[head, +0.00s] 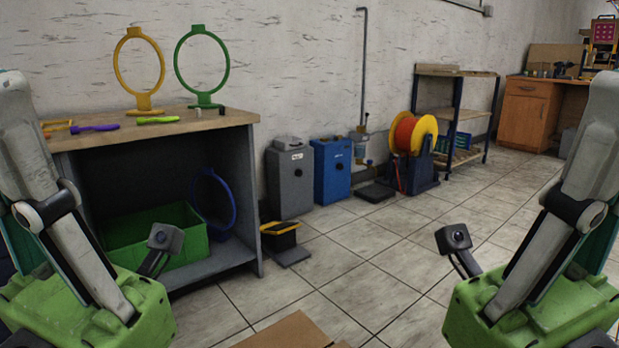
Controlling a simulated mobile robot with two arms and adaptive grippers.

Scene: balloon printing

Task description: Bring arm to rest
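Both of my arms are in the head view. My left arm (85,235) comes down along the left edge and ends in a green housing low at the left. My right arm (540,235) comes down along the right edge to a green housing low at the right. The two are held in nearly mirrored poses, wide apart. A small dark camera sticks up inward from each housing. No gripper fingers show in the frame, and no held object is visible.
A workbench (225,119) stands at the left beyond my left arm, bearing a yellow hoop stand (120,75) and a green hoop stand (182,75). A green bin (150,238) is on its lower shelf. A cardboard box (285,333) is at the bottom centre.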

